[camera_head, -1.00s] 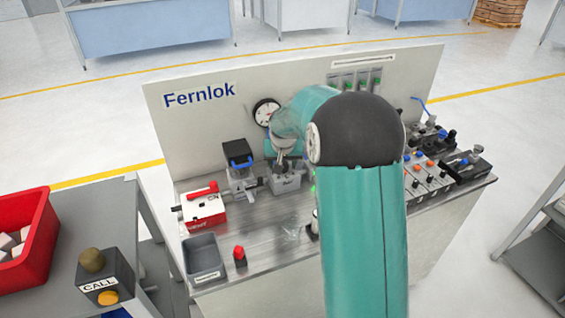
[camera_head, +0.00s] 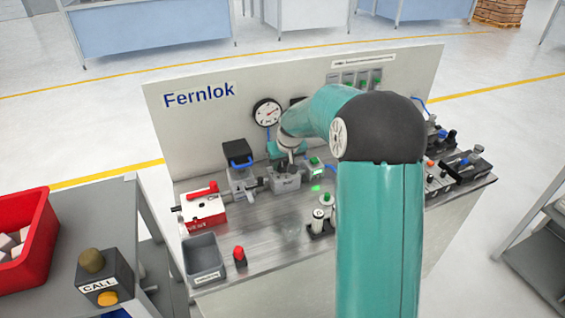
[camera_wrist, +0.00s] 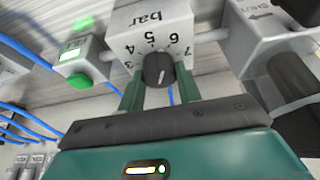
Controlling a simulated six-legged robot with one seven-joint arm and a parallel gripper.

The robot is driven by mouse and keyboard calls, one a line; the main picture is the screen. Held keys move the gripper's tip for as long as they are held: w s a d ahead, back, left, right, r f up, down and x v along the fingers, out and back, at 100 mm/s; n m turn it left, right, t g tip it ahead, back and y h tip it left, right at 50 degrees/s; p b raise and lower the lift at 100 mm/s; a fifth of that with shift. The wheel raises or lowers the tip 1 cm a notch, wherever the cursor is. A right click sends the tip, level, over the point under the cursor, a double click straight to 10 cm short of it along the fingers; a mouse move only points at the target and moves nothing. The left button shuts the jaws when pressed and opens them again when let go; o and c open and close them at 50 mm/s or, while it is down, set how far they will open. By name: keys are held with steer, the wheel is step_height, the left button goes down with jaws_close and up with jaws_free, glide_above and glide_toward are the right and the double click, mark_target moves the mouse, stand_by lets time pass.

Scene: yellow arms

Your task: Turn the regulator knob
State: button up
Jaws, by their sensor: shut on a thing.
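The regulator is a light grey block (camera_wrist: 150,22) marked "bar", with a printed scale that appears upside down in the wrist view. Its dark round knob (camera_wrist: 158,68) has a pale line on its face. My gripper (camera_wrist: 159,88) is shut on the knob, with one green finger on each side. In the head view the regulator block (camera_head: 285,182) stands on the bench below my gripper (camera_head: 285,166); the knob is mostly hidden there. A round gauge (camera_head: 267,112) with a red needle is on the panel behind; its reading is too small to tell.
A red-and-white box (camera_head: 203,210), a grey bin (camera_head: 204,258) and a red-topped button (camera_head: 240,256) are further left. A small block with green lights (camera_wrist: 82,55) is beside the regulator.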

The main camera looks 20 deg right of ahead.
steer(key=n+y, duration=0.1)
steer(key=n, duration=0.3)
steer(key=shift+d+n+y, duration=0.15)
steer(key=shift+n+y, duration=0.15)
steer(key=shift+y, duration=0.1)
steer(key=n+g+y, duration=0.1)
steer(key=n, duration=0.2)
steer(key=shift+n, duration=0.4)
steer(key=n+g+y, duration=0.1)
steer(key=n, duration=0.2)
steer(key=shift+w+d, duration=0.1)
steer(key=shift+n+g, duration=0.8)
steer(key=shift+n, duration=1.2)
steer(key=o, duration=1)
steer(key=shift+r, duration=0.1)
